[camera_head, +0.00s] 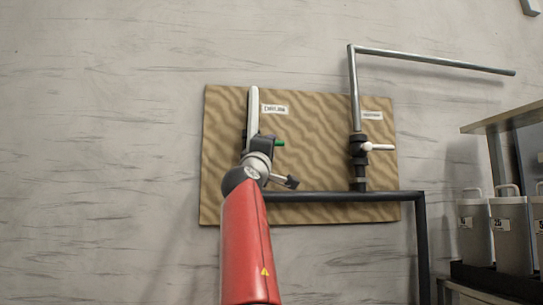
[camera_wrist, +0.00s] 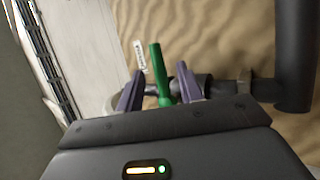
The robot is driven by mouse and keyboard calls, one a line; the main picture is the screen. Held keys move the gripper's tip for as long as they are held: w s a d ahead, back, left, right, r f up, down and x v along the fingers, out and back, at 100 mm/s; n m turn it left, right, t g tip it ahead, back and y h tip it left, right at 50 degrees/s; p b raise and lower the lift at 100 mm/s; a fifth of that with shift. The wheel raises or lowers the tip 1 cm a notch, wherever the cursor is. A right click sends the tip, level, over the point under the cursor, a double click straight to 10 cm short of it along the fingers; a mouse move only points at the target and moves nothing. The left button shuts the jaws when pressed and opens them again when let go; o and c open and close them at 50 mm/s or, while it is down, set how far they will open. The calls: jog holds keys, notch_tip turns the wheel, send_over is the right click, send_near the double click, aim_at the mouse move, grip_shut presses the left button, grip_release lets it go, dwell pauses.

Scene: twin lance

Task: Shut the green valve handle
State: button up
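The green valve handle (camera_head: 280,143) sticks out to the right of the left valve on the wall board. In the wrist view the green handle (camera_wrist: 157,70) lies between the two purple fingers of my gripper (camera_wrist: 160,70). The fingers are apart, with a gap on the left and the right finger close beside the handle. I cannot tell whether that finger touches it. In the head view my gripper and wrist cover most of the left valve's body, and the fingertips are hard to make out.
A second valve with a white handle (camera_head: 380,147) is to the right on the same patterned board (camera_head: 320,130). A black pipe (camera_head: 340,196) runs along the board's lower part and turns down at right. A shelf (camera_head: 505,117) with white containers (camera_head: 476,225) stands at far right.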

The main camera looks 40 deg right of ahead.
jog(key=b+v, duration=0.3)
jog(key=v, duration=0.2)
jog(key=shift+a+b, duration=0.1)
jog(key=shift+b, duration=0.25)
